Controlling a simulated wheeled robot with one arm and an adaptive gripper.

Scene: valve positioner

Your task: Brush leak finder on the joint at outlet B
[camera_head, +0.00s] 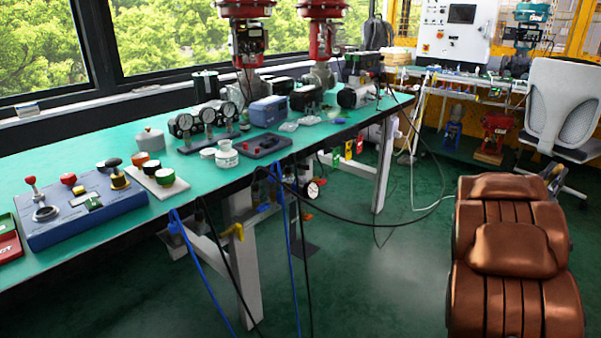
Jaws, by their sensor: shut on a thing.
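My gripper is not in view. A small white jar (227,156) with a pale lid stands on the green bench, near its front edge; I cannot read whether it holds the leak finder. Behind it is a row of round pressure gauges with dark fittings (207,116) on a dark plate. Two red valve actuators, one on the left (250,40) and one on the right (322,40), stand at the far part of the bench. No outlet label is legible, so I cannot tell which joint is outlet B. I cannot make out a brush.
A blue control box (82,207) with knobs sits at the near left of the bench (25,160). Black and blue hoses (295,260) hang over the front edge. A brown, seat-like object (512,250) stands at right, before a grey chair (565,105). Green floor between is open.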

